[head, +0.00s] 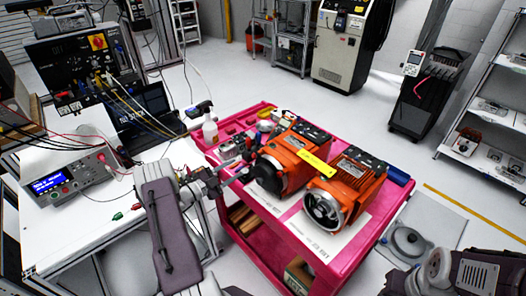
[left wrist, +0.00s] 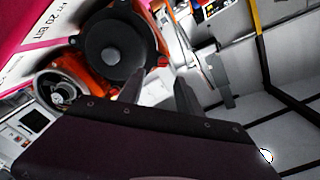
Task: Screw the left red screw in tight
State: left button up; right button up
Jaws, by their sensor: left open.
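Two orange servo motors stand on a pink cart; the left motor (head: 290,150) has a dark round end cover, and the right motor (head: 345,188) has a light-rimmed open end. In the left wrist view the dark cover (left wrist: 112,48) is at upper left, with the open-ended motor (left wrist: 65,88) below left. My left gripper (head: 238,171) is open, beside the left motor's covered end. Its two fingers (left wrist: 160,88) show apart with nothing seen between them. My right arm shows at lower right, its gripper out of view.
The pink cart (head: 345,270) also carries a yellow piece (head: 316,163) across the motors, a spray bottle (head: 210,130) at its back left edge and a blue item (head: 398,175). A white bench (head: 80,225) with a power supply (head: 75,178) stands left.

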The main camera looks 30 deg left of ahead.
aim_at(253, 157)
pick_arm(q)
jog(key=p+x, duration=0.1)
jog(key=x, duration=0.3)
jog(key=p+x, duration=0.1)
jog(key=x, duration=0.3)
jog(key=shift+w+a+r, duration=0.1)
jog(key=shift+w, duration=0.3)
jog(key=shift+c, duration=0.2)
grip_shut()
